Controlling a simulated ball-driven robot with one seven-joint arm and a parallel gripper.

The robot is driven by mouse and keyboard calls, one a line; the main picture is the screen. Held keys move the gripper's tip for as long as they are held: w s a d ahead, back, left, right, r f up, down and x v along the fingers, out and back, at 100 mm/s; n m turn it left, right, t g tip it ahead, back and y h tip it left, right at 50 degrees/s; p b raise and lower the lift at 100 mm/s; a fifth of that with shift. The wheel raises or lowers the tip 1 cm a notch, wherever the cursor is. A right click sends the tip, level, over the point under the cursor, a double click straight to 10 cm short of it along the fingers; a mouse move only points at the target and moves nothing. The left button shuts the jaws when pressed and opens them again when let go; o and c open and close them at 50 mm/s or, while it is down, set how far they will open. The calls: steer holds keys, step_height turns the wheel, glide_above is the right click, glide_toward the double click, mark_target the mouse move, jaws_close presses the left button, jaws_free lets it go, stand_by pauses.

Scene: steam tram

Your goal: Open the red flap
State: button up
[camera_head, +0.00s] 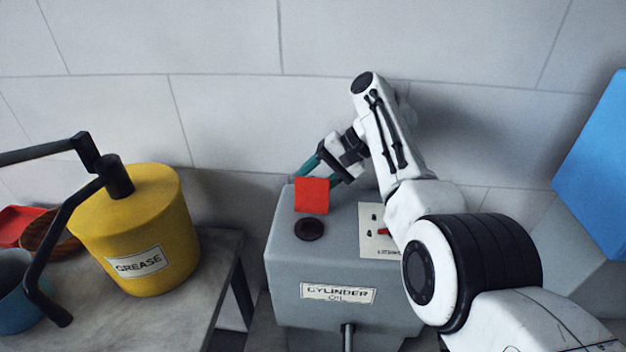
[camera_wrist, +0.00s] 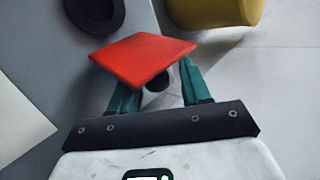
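The red flap (camera_head: 311,195) is a small square plate at the back of the grey cylinder oil box (camera_head: 340,265). It stands tilted up, clear of the black round opening (camera_head: 309,229) in front of it. In the wrist view the flap (camera_wrist: 143,60) lies across the fingers and hides their tips. My gripper (camera_head: 322,168) is behind the flap, reaching in from the right. Its teal fingers are apart with a gap between them. I cannot tell whether they touch the flap. The round opening (camera_wrist: 95,10) also shows at the top of the wrist view.
A yellow grease can (camera_head: 140,230) stands on a grey bench (camera_head: 215,290) at the left, with a black crank handle (camera_head: 60,230) before it. A pale label plate (camera_head: 376,229) is on the box. A tiled wall (camera_head: 230,40) is close behind. A blue panel (camera_head: 600,165) is at the right.

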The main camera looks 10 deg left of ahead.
steer(key=b+v, duration=0.1)
steer(key=v, duration=0.9)
steer(key=shift+d+r+b, duration=0.25)
steer(key=shift+d+b, duration=0.05)
steer(key=shift+d, duration=0.05)
